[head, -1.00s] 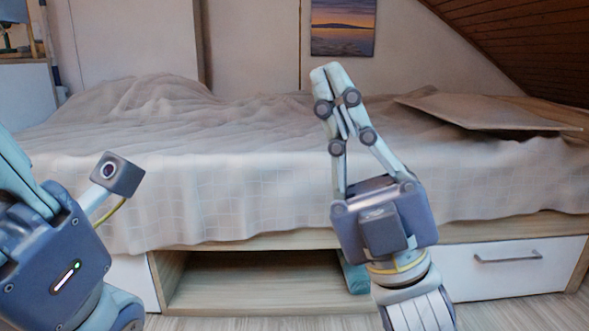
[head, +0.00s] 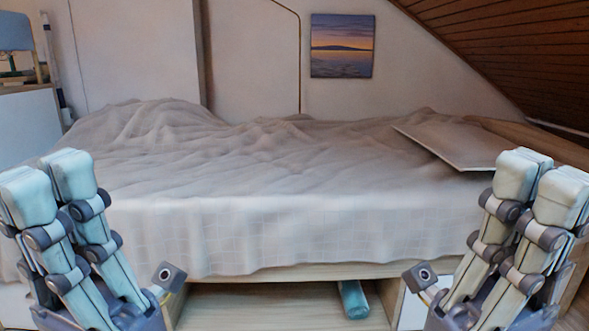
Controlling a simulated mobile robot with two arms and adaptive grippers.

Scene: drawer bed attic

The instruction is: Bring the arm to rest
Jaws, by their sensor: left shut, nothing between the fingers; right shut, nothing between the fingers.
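My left gripper (head: 48,185) stands at the lower left of the head view with its fingers pointing up. My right gripper (head: 542,185) stands at the lower right, also pointing up. Both have their fingers close together, shut and empty. Both appear in front of the bed (head: 290,215), one near each side of the picture, and neither holds anything. The lower parts of both arms are out of view.
An open compartment (head: 265,308) under the bed holds a teal rolled item (head: 353,298). A flat board (head: 450,145) lies on the bed's right part. A sunset picture (head: 342,46) hangs on the wall. The space between my grippers is clear.

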